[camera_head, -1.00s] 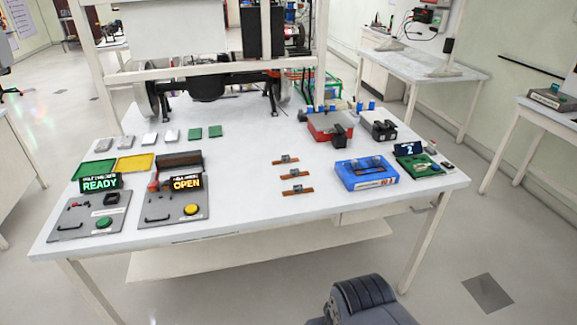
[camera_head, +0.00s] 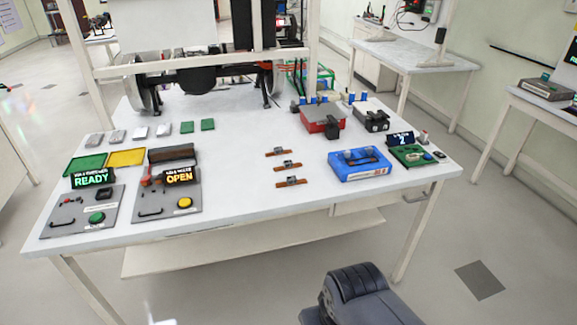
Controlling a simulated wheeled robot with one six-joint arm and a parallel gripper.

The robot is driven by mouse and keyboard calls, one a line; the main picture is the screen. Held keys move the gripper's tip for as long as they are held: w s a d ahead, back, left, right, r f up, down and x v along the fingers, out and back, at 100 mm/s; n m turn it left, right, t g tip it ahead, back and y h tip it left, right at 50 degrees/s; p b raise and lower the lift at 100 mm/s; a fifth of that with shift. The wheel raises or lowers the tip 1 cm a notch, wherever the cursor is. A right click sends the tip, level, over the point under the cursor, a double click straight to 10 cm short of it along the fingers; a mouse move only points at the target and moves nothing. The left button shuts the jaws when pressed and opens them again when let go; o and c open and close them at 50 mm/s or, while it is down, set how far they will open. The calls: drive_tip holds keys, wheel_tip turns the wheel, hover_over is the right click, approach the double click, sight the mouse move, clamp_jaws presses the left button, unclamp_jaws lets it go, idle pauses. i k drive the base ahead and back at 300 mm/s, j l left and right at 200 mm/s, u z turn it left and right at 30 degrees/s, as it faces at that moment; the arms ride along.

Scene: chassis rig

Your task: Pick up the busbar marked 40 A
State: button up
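Three copper-coloured busbars with small grey blocks on them lie in a column in the middle of the white table: a far one (camera_head: 270,153), a middle one (camera_head: 279,167) and a near one (camera_head: 283,184). Their markings are too small to read, so I cannot tell which is marked 40 A. A blue fixture (camera_head: 345,173) to their right has a dark-topped recess with a brownish strip and grey pieces. My gripper is not in view. A dark grey part of my own arm shows at the bottom, apart from the table.
The white table (camera_head: 240,205) carries two grey panels at left, with READY (camera_head: 92,178) and OPEN (camera_head: 180,177) displays. Green and yellow trays, a red box (camera_head: 318,118) and a green board (camera_head: 408,157) stand around. A frame rises at the back. Table surface around the busbars is clear.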

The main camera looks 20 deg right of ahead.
sight(279, 150)
drive_tip(key=i+l+u, duration=0.15)
drive_tip(key=i+l, duration=0.2)
drive_tip(key=i+l+u, duration=0.15)
drive_tip(key=i+l, duration=0.15)
drive_tip(key=i+l+u, duration=0.15)
drive_tip(key=i+l, duration=0.15)
drive_tip(key=l, duration=0.2)
drive_tip(key=i+l+u, duration=0.15)
drive_tip(key=l, duration=0.3)
drive_tip(key=i, duration=0.1)
